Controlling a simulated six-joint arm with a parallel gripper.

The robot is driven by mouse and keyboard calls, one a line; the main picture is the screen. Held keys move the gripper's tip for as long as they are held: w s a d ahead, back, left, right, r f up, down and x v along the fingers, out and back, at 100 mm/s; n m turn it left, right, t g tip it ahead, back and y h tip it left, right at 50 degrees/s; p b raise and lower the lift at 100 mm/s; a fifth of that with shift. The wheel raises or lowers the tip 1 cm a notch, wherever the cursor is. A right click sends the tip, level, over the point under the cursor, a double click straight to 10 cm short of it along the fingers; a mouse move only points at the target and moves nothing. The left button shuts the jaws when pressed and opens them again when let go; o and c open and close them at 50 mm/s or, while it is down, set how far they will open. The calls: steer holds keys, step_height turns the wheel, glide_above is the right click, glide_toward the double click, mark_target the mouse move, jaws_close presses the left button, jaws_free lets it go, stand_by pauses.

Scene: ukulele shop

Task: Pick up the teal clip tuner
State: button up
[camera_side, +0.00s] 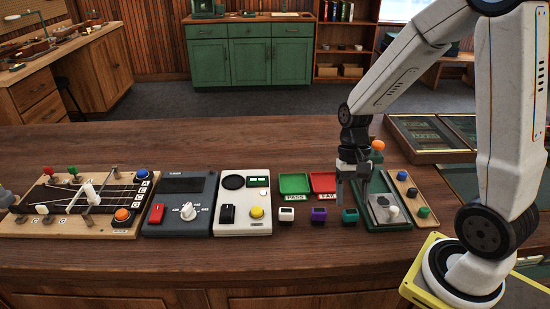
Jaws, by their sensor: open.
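The teal clip tuner (350,215) stands on the wooden bench, the rightmost of a row of three small tuners. It has a dark face on top. My gripper (352,198) is open and points down. Its fingertips are apart and appear just above and behind the teal tuner. Nothing shows between the fingers. I cannot tell the exact depth gap from this view.
A purple tuner (319,214) and a white tuner (287,214) stand to the left. Behind them are a green tray (296,182) and a red tray (322,182). A green-framed device (381,205) stands close on the right. The bench front is clear.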

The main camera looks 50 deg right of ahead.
mark_target(351, 211)
steer(key=shift+x, duration=2.2)
steer(key=shift+w+d, duration=0.1)
steer(key=shift+w, duration=0.05)
jaws_close()
steer(key=shift+r, duration=0.1)
steer(key=shift+r, duration=4.9)
